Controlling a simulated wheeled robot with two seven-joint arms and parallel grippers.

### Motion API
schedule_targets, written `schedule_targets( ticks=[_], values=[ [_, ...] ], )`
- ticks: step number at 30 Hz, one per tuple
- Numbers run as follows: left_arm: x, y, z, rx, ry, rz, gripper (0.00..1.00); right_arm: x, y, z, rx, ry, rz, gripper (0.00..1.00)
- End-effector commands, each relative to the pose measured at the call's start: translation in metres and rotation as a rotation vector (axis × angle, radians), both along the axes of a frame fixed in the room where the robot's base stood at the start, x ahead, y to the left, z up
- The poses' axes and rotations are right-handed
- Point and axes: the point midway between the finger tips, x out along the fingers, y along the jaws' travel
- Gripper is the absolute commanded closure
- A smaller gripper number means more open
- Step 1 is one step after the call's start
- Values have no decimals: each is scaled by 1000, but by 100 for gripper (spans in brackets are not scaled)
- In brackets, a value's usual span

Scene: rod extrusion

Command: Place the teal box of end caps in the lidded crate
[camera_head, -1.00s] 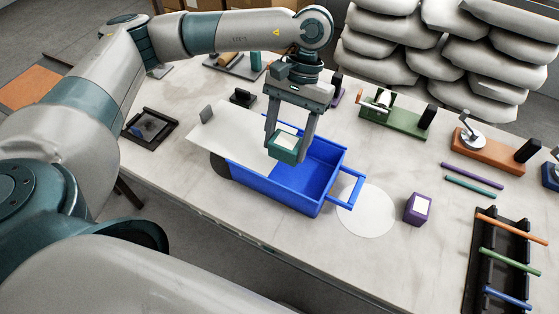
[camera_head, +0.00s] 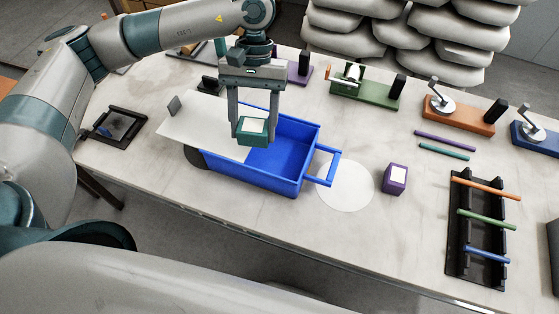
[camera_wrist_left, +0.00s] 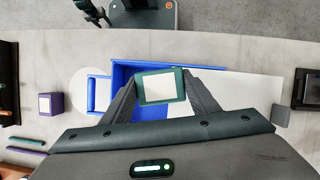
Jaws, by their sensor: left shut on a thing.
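The teal box (camera_head: 252,130) has a white label on top and is held between the fingers of my left gripper (camera_head: 254,128). It also shows in the left wrist view (camera_wrist_left: 160,86), between both fingers. The lidded crate (camera_head: 240,178) is blue, with a handle at its right end. Its pale lid (camera_head: 195,126) is slid to the left, so the right part of the crate is open. The teal box is above the crate, near the lid's right edge in the head view. My right gripper is not in view.
A purple box (camera_head: 395,178) stands right of the crate, beside a white disc (camera_head: 346,187) on the table. A black rack (camera_head: 470,190) holds coloured rods. A black tray (camera_head: 118,128) lies at the left. Several fixtures line the back.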

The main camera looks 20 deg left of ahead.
Motion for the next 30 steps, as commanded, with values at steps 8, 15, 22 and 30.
schedule_targets(
  ticks=[8,15,22,30],
  values=[
    [8,-29,-22,-5,6,451,69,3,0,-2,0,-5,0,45],
    [19,-47,-33,-6,5,931,69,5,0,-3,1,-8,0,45],
    [31,-52,-40,-6,4,1372,69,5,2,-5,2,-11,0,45],
    [40,-48,-44,-4,1,1693,69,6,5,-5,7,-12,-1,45]
  ],
)
